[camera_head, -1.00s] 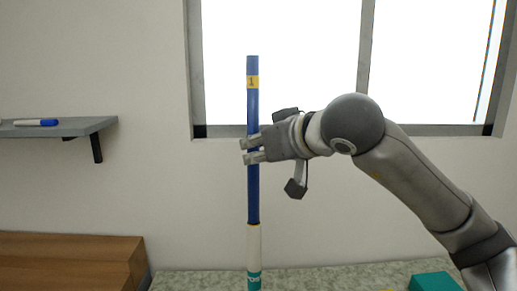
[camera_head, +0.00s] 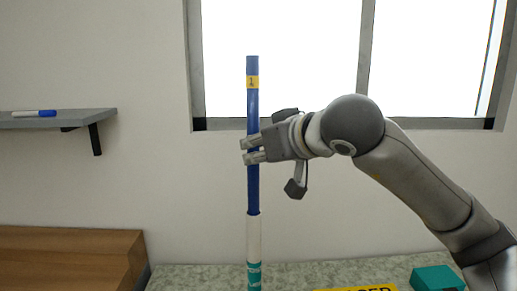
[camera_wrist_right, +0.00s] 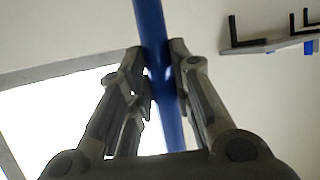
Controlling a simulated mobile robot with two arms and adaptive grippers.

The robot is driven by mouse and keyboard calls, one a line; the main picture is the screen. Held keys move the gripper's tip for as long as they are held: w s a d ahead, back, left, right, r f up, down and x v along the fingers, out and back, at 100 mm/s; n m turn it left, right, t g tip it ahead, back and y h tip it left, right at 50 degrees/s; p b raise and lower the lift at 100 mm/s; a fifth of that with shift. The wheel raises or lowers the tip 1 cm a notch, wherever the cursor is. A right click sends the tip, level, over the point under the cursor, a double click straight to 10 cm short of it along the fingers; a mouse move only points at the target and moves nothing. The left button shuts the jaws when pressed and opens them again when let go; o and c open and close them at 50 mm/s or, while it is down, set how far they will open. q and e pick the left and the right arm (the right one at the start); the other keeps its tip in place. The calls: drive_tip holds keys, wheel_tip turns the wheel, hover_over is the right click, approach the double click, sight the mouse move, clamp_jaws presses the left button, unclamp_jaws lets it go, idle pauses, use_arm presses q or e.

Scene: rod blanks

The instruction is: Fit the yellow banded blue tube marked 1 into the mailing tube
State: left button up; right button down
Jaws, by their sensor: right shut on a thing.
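The blue tube (camera_head: 253,190) stands upright, with a yellow band (camera_head: 252,83) marked 1 near its top. My right gripper (camera_head: 247,151) is shut on it around mid-height; the wrist view also shows the blue tube (camera_wrist_right: 152,25) between the fingers (camera_wrist_right: 160,75). Directly below is the white mailing tube (camera_head: 254,235) with teal bands and lettering, upright. The blue tube's lower end is hidden at the mailing tube's mouth and appears to be inside it. The mailing tube's bottom is out of frame. My left gripper is not in view.
A grey wall shelf (camera_head: 75,120) with a blue and white marker (camera_head: 33,114) is at left. A wooden unit (camera_head: 70,258) stands below it. A teal block (camera_head: 437,279) and a yellow sign (camera_head: 355,289) lie on the mottled tabletop (camera_head: 200,279). A window is behind.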

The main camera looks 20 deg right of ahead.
sight(256, 205)
drive_tip(key=shift+f+b, duration=5.1)
drive_tip(key=shift+f, duration=0.8)
drive_tip(key=c, duration=1.4)
unclamp_jaws()
drive_tip(key=shift+o, duration=1)
drive_tip(key=shift+f, duration=0.1)
drive_tip(key=v, duration=1.2)
